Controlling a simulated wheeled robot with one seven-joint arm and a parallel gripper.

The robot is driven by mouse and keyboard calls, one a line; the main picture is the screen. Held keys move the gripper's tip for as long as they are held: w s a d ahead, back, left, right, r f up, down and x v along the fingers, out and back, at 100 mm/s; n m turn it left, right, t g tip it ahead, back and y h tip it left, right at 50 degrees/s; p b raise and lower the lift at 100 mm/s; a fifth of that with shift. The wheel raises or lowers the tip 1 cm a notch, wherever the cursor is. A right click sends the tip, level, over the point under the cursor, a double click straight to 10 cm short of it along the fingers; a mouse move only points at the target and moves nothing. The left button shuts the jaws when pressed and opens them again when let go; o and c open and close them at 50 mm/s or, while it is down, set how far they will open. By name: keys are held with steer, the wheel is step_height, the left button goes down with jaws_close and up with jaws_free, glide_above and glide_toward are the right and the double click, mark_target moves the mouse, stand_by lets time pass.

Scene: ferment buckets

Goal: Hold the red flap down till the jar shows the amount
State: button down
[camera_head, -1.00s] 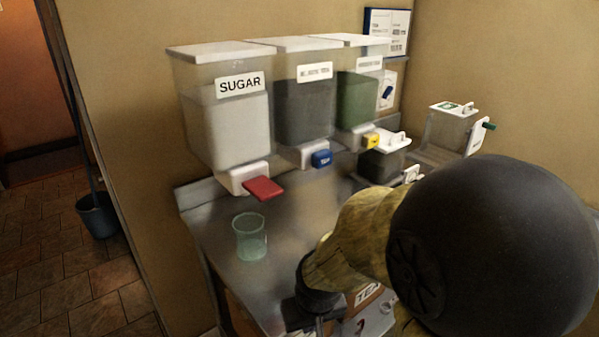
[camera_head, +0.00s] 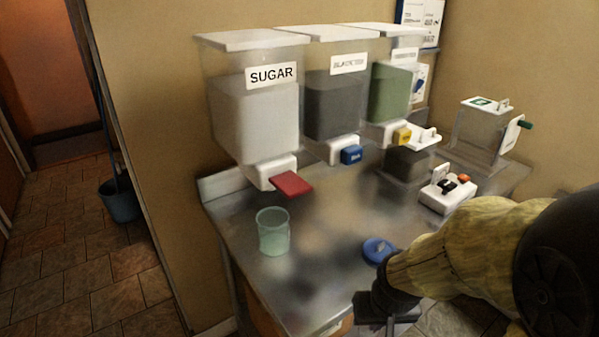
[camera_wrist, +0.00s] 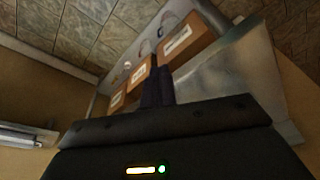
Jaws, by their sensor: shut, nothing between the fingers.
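The red flap (camera_head: 292,184) sticks out from the white spout under the clear bin labelled SUGAR (camera_head: 255,115), which holds pale contents. The clear greenish jar (camera_head: 273,232) stands upright on the steel counter, below and slightly left of the flap. It looks empty. My gripper (camera_head: 375,318) is low at the counter's front edge, to the right of the jar and apart from both jar and flap. In the wrist view its dark fingers (camera_wrist: 158,85) are together with nothing between them.
Bins with a blue flap (camera_head: 351,155) and a yellow flap (camera_head: 403,136) stand to the right. A blue round object (camera_head: 377,251) lies near my arm. A white device (camera_head: 447,192) and a clear box with a green handle (camera_head: 485,135) are farther right. The counter around the jar is clear.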

step_height(320, 180, up, 37)
steer(key=n+g+p, duration=0.3)
steer(key=n+p, duration=1.9)
steer(key=n, duration=0.3)
glide_above(294, 185)
steer(key=shift+s+f, duration=0.15)
steer(key=shift+f, duration=0.1)
steer(key=shift+f, duration=0.1)
step_height(294, 185, down, 14)
steer(key=p, duration=0.4)
steer(key=shift+d, duration=0.1)
steer(key=shift+f+t+b, duration=0.1)
steer(key=shift+t+b, duration=0.2)
steer(key=shift+b, duration=0.25)
